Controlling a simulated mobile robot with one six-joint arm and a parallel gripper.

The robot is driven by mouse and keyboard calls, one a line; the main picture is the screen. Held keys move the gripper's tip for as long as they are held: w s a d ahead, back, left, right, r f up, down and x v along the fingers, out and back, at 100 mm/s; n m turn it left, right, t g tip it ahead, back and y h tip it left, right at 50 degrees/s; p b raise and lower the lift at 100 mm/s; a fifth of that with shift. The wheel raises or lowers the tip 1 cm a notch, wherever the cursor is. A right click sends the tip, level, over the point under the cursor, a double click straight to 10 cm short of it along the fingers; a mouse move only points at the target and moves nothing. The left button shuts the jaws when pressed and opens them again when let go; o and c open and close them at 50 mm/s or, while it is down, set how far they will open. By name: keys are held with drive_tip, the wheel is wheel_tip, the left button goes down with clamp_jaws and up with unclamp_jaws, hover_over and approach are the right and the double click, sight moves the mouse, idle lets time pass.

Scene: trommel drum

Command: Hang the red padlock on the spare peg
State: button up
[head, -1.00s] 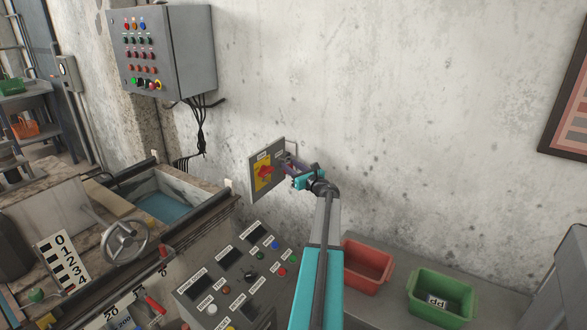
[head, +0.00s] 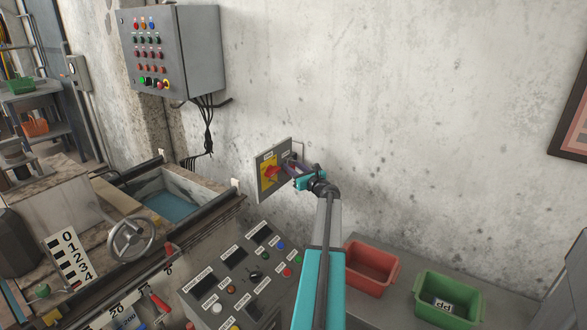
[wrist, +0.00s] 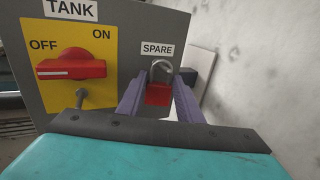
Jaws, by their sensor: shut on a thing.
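The red padlock (wrist: 158,95) is between the purple fingers of my gripper (wrist: 160,98) in the wrist view, with its grey shackle upward. The shackle is just below the SPARE label (wrist: 157,50) and overlaps the place of the spare peg. I cannot tell whether the shackle is around the peg or in front of it. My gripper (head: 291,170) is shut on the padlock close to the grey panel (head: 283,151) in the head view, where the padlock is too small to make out.
Left of the padlock is a red rotary switch (wrist: 72,68) on a yellow TANK plate (wrist: 85,38), with a small metal peg (wrist: 82,97) below it. A red bin (head: 370,268) and a green bin (head: 447,300) stand to the right. The wall right of the panel is clear.

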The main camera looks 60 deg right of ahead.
idle(0.3)
drive_tip(key=o, duration=1.2)
drive_tip(key=shift+a, duration=0.1)
drive_tip(key=v, duration=1.3)
drive_tip(key=shift+s, duration=0.5)
